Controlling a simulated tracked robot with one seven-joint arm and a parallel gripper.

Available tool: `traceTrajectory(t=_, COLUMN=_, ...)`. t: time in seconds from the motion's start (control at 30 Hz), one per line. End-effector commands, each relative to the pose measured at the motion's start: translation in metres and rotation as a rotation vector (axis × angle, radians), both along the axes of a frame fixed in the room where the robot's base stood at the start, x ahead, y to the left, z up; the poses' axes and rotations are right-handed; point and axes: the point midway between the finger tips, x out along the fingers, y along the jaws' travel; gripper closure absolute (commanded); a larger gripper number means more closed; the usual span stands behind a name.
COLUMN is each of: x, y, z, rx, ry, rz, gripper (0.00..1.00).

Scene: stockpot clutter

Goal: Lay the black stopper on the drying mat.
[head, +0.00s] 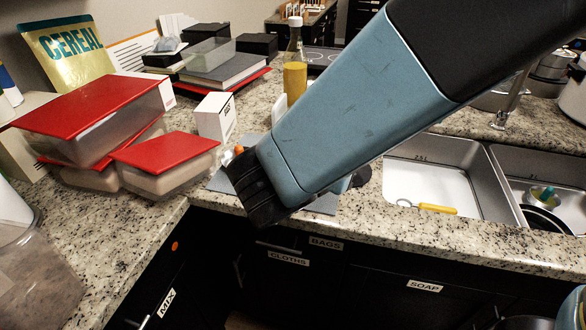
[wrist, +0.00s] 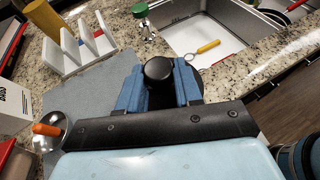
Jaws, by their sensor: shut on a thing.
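The black stopper (wrist: 158,70) shows in the wrist view with its round knob up, between the two blue fingers of my gripper (wrist: 160,88), which is shut on it. The grey drying mat (wrist: 85,92) lies on the granite counter below and to the left of the fingers.
A white rack (wrist: 78,58) stands at the mat's far side. A steel item with an orange handle (wrist: 46,130) is at the left. A green-topped shaker (wrist: 141,14) stands by the sink (head: 400,175), where a yellow-handled tool (head: 436,209) lies. Red-lidded containers (head: 165,155) crowd the left.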

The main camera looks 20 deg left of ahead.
Motion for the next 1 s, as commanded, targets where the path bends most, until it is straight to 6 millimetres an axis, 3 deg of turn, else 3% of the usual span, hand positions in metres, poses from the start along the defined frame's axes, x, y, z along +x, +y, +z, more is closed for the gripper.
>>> traceTrajectory(t=0.47, x=0.047, y=0.066, z=-0.038, rx=-0.002, ry=0.0, rz=0.0, gripper=0.96)
traceTrajectory(t=0.73, x=0.062, y=0.089, z=-0.074, rx=-0.004, ry=0.0, rz=0.002, gripper=0.96)
traceTrajectory(t=1.0, x=0.07, y=0.099, z=-0.088, rx=-0.001, ry=-0.001, rz=0.001, gripper=0.96)
